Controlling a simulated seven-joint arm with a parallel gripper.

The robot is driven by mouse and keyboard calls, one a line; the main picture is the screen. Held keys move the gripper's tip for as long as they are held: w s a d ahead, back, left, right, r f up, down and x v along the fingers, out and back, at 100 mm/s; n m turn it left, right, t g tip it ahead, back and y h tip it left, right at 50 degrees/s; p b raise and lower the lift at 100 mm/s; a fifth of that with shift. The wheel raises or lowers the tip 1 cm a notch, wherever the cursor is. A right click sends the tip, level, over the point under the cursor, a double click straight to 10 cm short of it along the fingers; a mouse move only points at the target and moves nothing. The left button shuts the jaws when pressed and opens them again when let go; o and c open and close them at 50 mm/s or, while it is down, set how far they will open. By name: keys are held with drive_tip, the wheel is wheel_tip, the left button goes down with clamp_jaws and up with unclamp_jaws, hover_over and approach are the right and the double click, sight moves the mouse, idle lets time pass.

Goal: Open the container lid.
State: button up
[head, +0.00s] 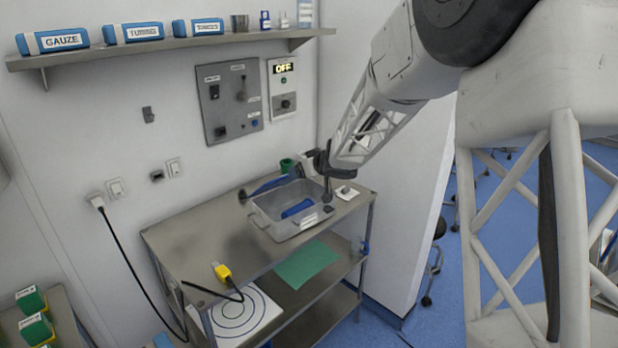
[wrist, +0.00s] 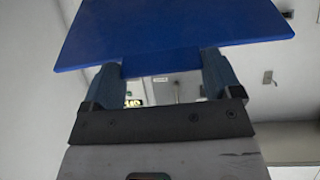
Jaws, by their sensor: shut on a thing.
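The metal container (head: 283,228) stands on the steel table, and its inside shows from above with a blue item (head: 298,208) in it. A flat blue lid (head: 270,185) is at the container's back side, raised and tilted. In the wrist view the blue lid (wrist: 175,30) fills the upper middle, with a narrower tab pointing toward me. My gripper (wrist: 160,72) has a finger on each side of this tab and is shut on it. In the head view my gripper (head: 318,163) is above the container's back right corner; its fingertips are too small to make out.
A white pad with a small dark item (head: 346,191) lies right of the container. A green cup (head: 287,165) stands behind it. The table's left part is bare. The wall is close behind.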

drive_tip(key=w+a+r, duration=0.1)
drive_tip(key=w+r, duration=0.1)
drive_tip(key=w+a+r, duration=0.2)
drive_tip(key=shift+a+r, duration=0.2)
drive_tip(key=shift+g+h, duration=0.5)
drive_tip(key=shift+g, duration=0.1)
drive_tip(key=shift+w+a+r, duration=0.3)
drive_tip(key=shift+w+a, duration=0.2)
drive_tip(key=shift+w, duration=0.15)
drive_tip(key=shift+w+a+r, duration=0.3)
drive_tip(key=shift+w+a, duration=0.2)
drive_tip(key=shift+w, duration=0.1)
drive_tip(key=shift+w+a+r, duration=0.3)
drive_tip(key=shift+w+a, duration=0.2)
drive_tip(key=shift+w, duration=0.15)
drive_tip(key=shift+w+a, duration=0.15)
drive_tip(key=shift+w, duration=0.1)
drive_tip(key=shift+w+a+r, duration=0.3)
drive_tip(key=shift+w+a, duration=0.55)
drive_tip(key=shift+w, duration=0.1)
drive_tip(key=shift+w+a+g+h, duration=0.4)
drive_tip(key=shift+w+a+g, duration=0.1)
drive_tip(key=shift+w+a, duration=0.35)
drive_tip(key=shift+w+a+f+g+h, duration=0.1)
drive_tip(key=shift+w+a+g+h, duration=0.25)
drive_tip(key=shift+w, duration=0.2)
drive_tip(key=shift+w+a+g+h, duration=0.15)
drive_tip(key=shift+w+a+g, duration=0.1)
drive_tip(key=shift+w+a, duration=0.25)
drive_tip(key=shift+w, duration=0.15)
